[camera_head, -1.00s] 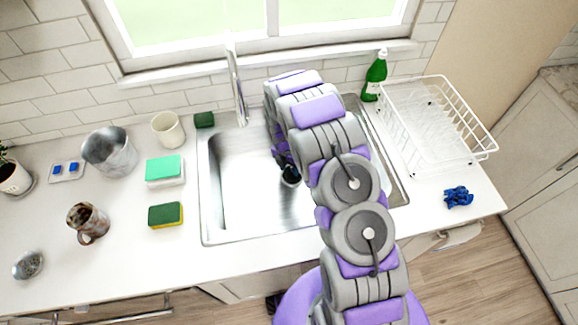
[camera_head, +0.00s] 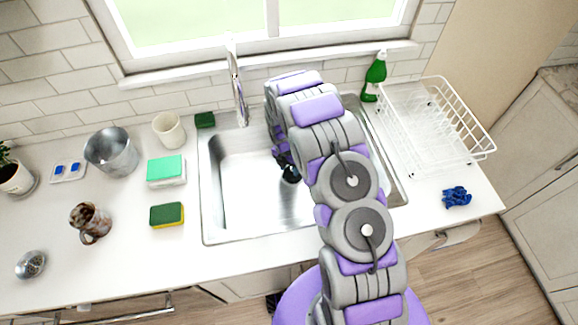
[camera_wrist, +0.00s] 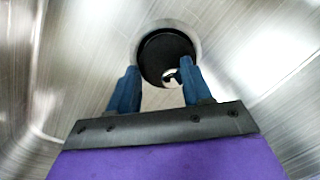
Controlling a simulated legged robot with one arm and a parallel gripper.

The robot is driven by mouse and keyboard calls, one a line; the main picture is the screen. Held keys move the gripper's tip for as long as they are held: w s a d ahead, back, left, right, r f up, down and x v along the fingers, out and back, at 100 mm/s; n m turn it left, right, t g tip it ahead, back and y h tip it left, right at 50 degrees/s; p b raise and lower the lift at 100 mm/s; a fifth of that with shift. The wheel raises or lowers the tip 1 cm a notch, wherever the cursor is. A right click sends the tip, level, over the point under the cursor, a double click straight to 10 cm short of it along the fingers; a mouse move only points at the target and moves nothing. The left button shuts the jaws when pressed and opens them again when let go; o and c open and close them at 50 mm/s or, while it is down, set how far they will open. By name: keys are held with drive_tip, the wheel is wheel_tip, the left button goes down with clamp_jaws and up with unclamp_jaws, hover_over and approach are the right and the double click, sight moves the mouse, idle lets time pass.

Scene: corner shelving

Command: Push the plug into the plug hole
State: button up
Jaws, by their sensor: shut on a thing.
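The plug (camera_wrist: 160,52) is a black disc with a small pale metal piece near its lower edge, seen in the wrist view. It lies over the plug hole (camera_wrist: 196,37), whose metal rim shows around its top and right sides. I cannot tell whether it is seated or just above the hole. My gripper (camera_wrist: 160,80) has its two blue fingers either side of the plug's lower part and is shut on it. In the head view, my arm hides most of this, and only a dark patch shows low in the sink (camera_head: 235,190).
The sink walls surround my gripper closely. The faucet (camera_head: 237,90) stands behind the sink. A green bottle (camera_head: 375,77) and a white dish rack (camera_head: 435,130) are at right. Sponges (camera_head: 167,214), a mug (camera_head: 90,222) and a bucket (camera_head: 111,152) stand on the left counter.

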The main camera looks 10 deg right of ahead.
drive_tip(key=shift+f, duration=0.6)
drive_tip(key=o, duration=1.4)
drive_tip(key=r, duration=0.5)
drive_tip(key=a+r+p, duration=0.1)
drive_tip(key=r, duration=0.5)
drive_tip(key=w+r+p, duration=0.1)
drive_tip(key=r, duration=0.5)
drive_tip(key=shift+w+a, duration=0.1)
drive_tip(key=shift+a, duration=0.15)
drive_tip(key=shift+r, duration=0.1)
